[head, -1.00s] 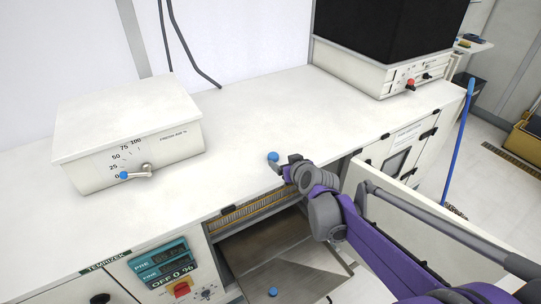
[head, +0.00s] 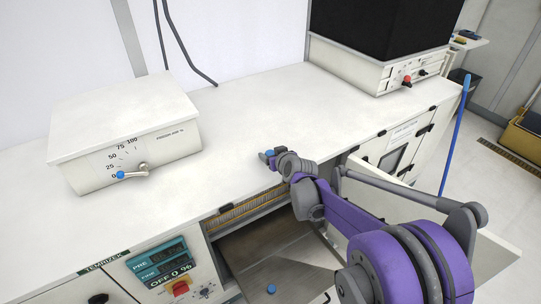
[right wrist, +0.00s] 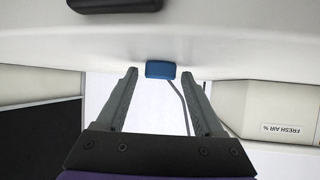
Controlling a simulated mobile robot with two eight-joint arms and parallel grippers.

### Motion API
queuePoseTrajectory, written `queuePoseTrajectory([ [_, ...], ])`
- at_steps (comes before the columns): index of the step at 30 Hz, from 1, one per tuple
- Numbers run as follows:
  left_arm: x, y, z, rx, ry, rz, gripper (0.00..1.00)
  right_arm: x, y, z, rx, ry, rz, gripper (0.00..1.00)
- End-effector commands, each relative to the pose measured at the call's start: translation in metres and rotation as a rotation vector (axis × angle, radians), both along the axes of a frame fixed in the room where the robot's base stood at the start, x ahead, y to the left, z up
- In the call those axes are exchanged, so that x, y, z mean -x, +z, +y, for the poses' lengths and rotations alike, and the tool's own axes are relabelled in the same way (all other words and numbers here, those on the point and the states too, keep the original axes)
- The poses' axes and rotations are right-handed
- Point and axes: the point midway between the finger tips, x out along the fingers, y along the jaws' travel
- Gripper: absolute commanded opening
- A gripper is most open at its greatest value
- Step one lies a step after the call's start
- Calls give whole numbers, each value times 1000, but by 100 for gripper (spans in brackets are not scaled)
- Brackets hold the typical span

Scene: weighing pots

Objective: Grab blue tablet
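The small blue tablet (head: 269,153) sits on the white counter near its front edge, partly hidden by my right gripper in the head view. My right gripper (head: 267,158) reaches it from the right. In the right wrist view the tablet (right wrist: 161,69) shows in the gap between the tips of my right gripper (right wrist: 160,76), with space on either side. The fingers are spread open and not closed on it. My left gripper is in neither view.
A white box with a dial (head: 125,130) stands on the counter at left. A black-and-white device (head: 385,50) stands at the back right. Below the counter is an open compartment with a blue knob-like thing (head: 271,288). The counter (head: 250,105) behind the tablet is clear.

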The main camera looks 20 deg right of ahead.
Motion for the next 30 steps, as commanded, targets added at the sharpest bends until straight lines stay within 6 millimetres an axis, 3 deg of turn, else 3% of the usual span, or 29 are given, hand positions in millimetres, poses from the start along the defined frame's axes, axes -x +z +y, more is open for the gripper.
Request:
queuePoseTrajectory([
  [1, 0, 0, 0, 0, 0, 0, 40, 0, 0, 0, 0, 0, 0, 58],
  [11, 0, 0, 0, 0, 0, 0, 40, 0, 0, 0, 0, 0, 0, 0],
  [21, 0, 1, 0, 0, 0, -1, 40, 0, 6, 0, 0, 0, 0, 0],
  [30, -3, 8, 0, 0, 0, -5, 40, 0, 62, 0, 0, 0, -1, 0],
])
